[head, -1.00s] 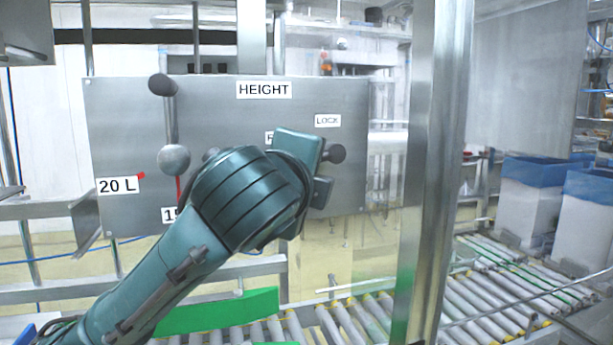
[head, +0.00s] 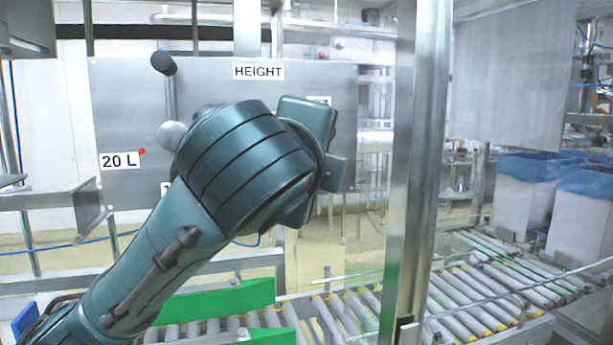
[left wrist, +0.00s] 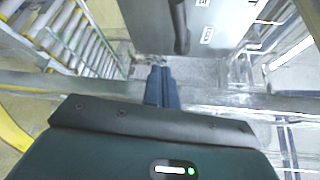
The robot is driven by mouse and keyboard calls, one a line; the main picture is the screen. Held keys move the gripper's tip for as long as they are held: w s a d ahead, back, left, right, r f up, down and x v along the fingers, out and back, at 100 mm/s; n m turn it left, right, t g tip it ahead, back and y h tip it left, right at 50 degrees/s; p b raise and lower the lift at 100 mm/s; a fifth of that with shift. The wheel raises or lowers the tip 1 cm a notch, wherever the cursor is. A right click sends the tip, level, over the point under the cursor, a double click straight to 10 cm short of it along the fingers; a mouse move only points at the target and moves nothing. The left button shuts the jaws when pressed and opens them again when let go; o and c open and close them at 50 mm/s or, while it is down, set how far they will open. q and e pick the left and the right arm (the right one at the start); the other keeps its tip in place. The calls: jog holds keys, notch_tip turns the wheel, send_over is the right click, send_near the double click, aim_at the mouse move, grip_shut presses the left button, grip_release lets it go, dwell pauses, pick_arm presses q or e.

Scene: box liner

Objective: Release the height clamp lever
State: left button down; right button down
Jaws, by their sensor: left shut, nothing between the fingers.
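The grey metal HEIGHT panel (head: 130,100) stands ahead in the head view. My left arm's wrist and hand cover its lower right part, and only part of a label shows above the hand. In the left wrist view a dark lever (left wrist: 181,28) lies against the panel, next to two small white labels (left wrist: 207,35) too blurred to read. My left gripper (left wrist: 162,70) is shut and empty, just below the lever's end and apart from it in the picture. Its fingers are hidden in the head view. My right gripper is not in view.
A dark knob (head: 163,62) on a rod with a silver ball (head: 171,135) sits at the panel's left, by the 20 L label (head: 119,160). A steel post (head: 420,170) stands right of the panel. A roller conveyor (head: 480,290) and blue-lined boxes (head: 525,195) lie to the right.

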pick_arm(q)
jog(key=shift+s+d+r, duration=0.1)
jog(key=shift+s+r, duration=0.2)
jog(key=shift+s, duration=0.2)
jog(key=shift+s+d+r, duration=0.1)
jog(key=shift+s+r, duration=0.15)
jog(key=shift+s, duration=0.25)
